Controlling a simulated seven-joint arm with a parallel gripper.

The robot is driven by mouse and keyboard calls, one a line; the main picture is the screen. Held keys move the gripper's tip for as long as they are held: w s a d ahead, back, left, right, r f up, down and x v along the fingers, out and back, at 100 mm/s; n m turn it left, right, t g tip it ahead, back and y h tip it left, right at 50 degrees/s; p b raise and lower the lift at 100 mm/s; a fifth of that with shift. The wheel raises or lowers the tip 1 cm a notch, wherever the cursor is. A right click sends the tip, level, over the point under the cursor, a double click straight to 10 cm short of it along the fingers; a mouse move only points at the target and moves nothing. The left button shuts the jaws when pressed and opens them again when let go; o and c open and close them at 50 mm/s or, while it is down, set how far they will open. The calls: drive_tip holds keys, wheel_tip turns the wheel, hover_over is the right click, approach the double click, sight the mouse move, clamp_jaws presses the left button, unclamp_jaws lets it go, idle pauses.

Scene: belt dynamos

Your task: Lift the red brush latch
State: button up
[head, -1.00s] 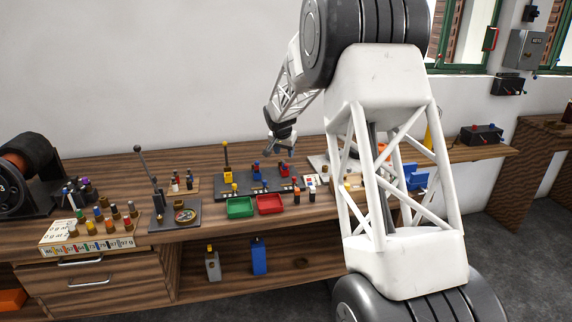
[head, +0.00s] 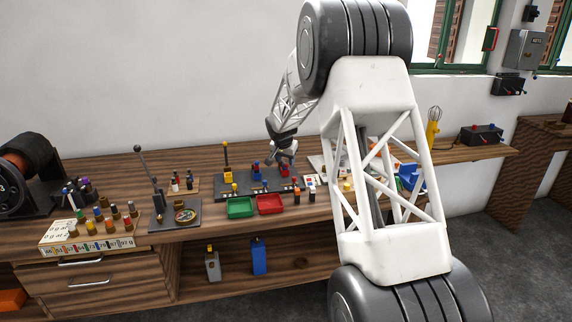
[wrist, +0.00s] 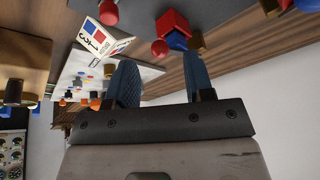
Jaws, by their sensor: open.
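The red brush latch (head: 286,171) stands at the right end of a dark base plate on the bench, in the head view. In the wrist view it seems to be the red block (wrist: 172,22) with a blue part beside it and a red ball near it. My gripper (head: 279,157) is just above and at the latch, and partly covers it. In the wrist view my gripper (wrist: 160,75) has its two blue-grey fingers apart with nothing between them. The red block lies beyond the fingertips, and I see no contact.
Blue (head: 256,172) and yellow (head: 227,158) upright pieces stand left of the latch on the same plate. A green tray (head: 240,208) and a red tray (head: 270,204) lie in front. A white card (wrist: 98,38) with coloured squares stands close by in the wrist view.

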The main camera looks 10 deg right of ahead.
sight(284, 163)
drive_tip(key=shift+x, duration=1.4)
clamp_jaws()
